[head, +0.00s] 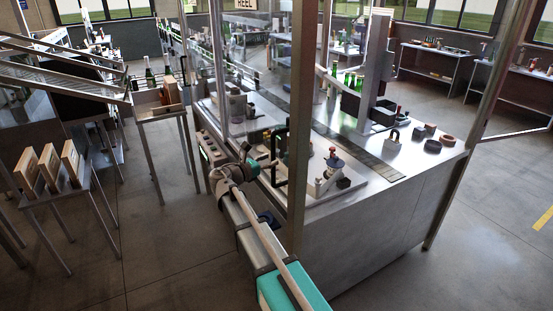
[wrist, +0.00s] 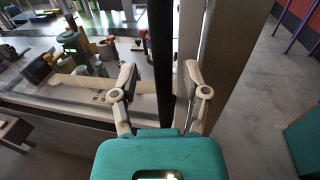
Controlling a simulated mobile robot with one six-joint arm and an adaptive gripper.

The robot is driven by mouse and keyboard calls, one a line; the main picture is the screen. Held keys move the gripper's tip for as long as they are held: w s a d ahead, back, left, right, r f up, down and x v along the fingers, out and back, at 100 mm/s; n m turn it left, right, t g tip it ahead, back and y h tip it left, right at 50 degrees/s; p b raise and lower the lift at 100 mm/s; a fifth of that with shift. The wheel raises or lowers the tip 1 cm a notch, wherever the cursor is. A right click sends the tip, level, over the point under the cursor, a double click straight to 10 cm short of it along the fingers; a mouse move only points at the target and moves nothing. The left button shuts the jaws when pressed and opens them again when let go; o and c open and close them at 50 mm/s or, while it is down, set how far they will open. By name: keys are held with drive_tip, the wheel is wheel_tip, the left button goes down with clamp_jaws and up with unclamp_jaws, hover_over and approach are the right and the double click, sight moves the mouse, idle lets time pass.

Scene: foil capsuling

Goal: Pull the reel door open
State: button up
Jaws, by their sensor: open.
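The reel door shows in the head view as a see-through panel in a tall metal frame (head: 303,90), with a "REEL" sign (head: 244,4) at the top. Its black upright handle (head: 284,152) is on the panel near the frame post. In the wrist view the handle (wrist: 160,45) runs upright between the two fingers of my gripper (wrist: 160,72). The fingers are spread, one on each side of the handle, with gaps on both sides. In the head view my gripper (head: 268,165) is small and partly hidden at the handle.
Behind the panel is a metal bench (head: 375,200) with a conveyor strip, a small clamp device (head: 332,170) and green bottles (head: 352,81). A side table with wooden boxes (head: 72,160) stands at the left. A post (wrist: 232,60) rises close to the right finger. Floor at the right is clear.

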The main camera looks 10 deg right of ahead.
drive_tip(key=shift+x, duration=1.05)
clamp_jaws()
